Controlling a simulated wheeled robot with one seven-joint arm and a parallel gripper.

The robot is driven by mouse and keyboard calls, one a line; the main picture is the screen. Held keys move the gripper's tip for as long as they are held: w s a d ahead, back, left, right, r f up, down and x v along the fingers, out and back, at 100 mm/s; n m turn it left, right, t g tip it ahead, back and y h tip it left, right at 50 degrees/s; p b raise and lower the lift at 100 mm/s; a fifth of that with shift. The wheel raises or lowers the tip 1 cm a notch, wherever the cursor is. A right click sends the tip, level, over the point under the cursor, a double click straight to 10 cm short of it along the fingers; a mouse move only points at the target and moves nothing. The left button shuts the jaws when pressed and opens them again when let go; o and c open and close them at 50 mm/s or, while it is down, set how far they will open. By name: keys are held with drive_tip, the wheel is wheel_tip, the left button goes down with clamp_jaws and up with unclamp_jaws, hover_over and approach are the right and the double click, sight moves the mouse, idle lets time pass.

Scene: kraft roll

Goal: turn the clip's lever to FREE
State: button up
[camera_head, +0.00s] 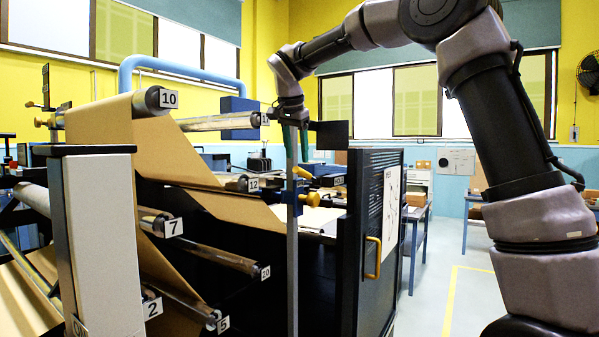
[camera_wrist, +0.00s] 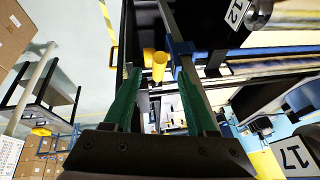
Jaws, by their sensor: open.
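The clip is a small blue block (camera_head: 292,198) on a vertical grey post (camera_head: 292,240), left of the dark cabinet. In the wrist view a yellow cylindrical part (camera_wrist: 159,67) of the clip shows between the open fingertips (camera_wrist: 158,72). I cannot tell whether a finger touches it. No FREE marking is readable.
The dark cabinet (camera_head: 350,230) with a yellow handle (camera_head: 373,258) stands close on the right. Open floor (camera_head: 430,290) lies beyond it.

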sight(299, 170)
drive_tip(key=x, duration=0.6)
drive_tip(key=shift+f, duration=0.25)
drive_tip(key=shift+c, duration=0.4)
clamp_jaws()
idle(0.8)
